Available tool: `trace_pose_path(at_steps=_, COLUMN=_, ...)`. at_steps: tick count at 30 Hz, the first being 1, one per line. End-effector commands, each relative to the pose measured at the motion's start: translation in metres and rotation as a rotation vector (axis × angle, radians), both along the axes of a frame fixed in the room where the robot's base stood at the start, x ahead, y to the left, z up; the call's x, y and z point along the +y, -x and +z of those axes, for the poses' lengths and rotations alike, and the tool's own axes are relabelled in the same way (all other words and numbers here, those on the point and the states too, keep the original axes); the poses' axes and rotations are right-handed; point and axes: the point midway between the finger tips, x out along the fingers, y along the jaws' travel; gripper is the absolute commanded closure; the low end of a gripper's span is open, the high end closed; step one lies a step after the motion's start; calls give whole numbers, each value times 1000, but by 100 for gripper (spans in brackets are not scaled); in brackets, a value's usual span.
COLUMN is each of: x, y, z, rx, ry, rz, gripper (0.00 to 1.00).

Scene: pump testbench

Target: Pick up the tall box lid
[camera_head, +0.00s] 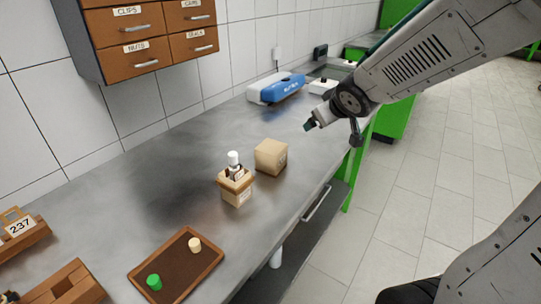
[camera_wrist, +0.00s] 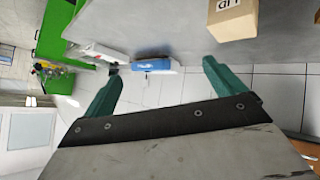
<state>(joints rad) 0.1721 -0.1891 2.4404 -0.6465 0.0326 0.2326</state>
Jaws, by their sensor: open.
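The tall box lid appears to be the closed tan cardboard box (camera_head: 270,157) on the metal bench, right of an open-topped tan box (camera_head: 237,189) with a white-capped bottle (camera_head: 235,165) standing in it. The tan lid (camera_wrist: 233,18) also shows at the top right of the wrist view, cut off by the edge, with dark upside-down lettering. My gripper (camera_head: 333,133) is open and empty. It is up and to the right of the lid in the head view, near the bench's front edge, and apart from it. In the wrist view its green fingers (camera_wrist: 161,78) are spread wide.
A brown tray (camera_head: 137,271) with a green and a cream piece lies at the bench's front. Wooden holders (camera_head: 65,288) stand at lower left. A blue and white device (camera_head: 277,88) stands farther back. Drawers (camera_head: 150,35) hang on the wall.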

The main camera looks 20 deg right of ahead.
Motion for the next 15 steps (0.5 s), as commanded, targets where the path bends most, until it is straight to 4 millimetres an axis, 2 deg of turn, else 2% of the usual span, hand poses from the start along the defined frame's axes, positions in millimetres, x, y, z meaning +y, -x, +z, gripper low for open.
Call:
trace_pose_path(at_steps=1, x=2, y=-22, z=-15, rx=-37, ry=-12, rz=68, gripper=5)
trace_pose_path(at_steps=3, x=13, y=-48, z=-31, rx=-100, ry=-51, rz=185, gripper=5)
trace_pose_path(at_steps=6, x=32, y=-69, z=-58, rx=-159, ry=-140, rz=349, gripper=5)
trace_pose_path(at_steps=10, x=56, y=-72, z=-89, rx=-192, ry=-278, rz=518, gripper=5)
trace_pose_path(at_steps=15, x=73, y=-65, z=-109, rx=-203, ry=-403, rz=636, gripper=5)
